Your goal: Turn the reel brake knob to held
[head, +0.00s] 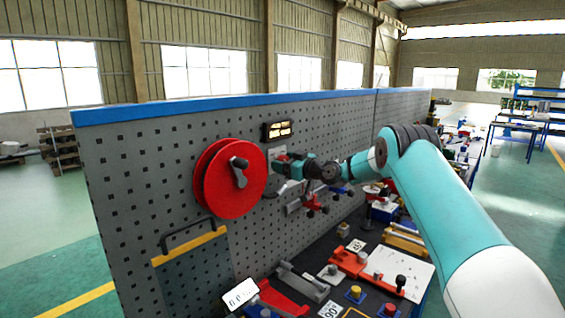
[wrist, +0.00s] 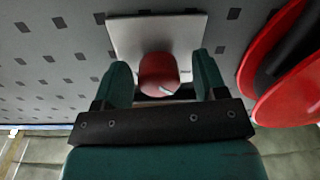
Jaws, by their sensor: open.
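The reel brake knob is a red round knob (wrist: 158,75) with a small white mark, on a pale square plate (wrist: 125,35) fixed to the pegboard. In the wrist view my gripper (wrist: 162,62) is open, with one finger on each side of the knob and a gap showing at both sides. Its fingers are not closed on it. In the head view my gripper (head: 279,164) is at the board just right of the red reel (head: 228,190), and it hides the knob. The reel shows at the wrist view's right edge (wrist: 290,95).
A small dark sign with lit text (head: 279,131) is above the plate. A crank handle (head: 239,172) sticks out from the reel. Red and blue clamp-like parts (head: 314,206) are on the board to the right. The bench below (head: 340,275) is crowded with fixtures.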

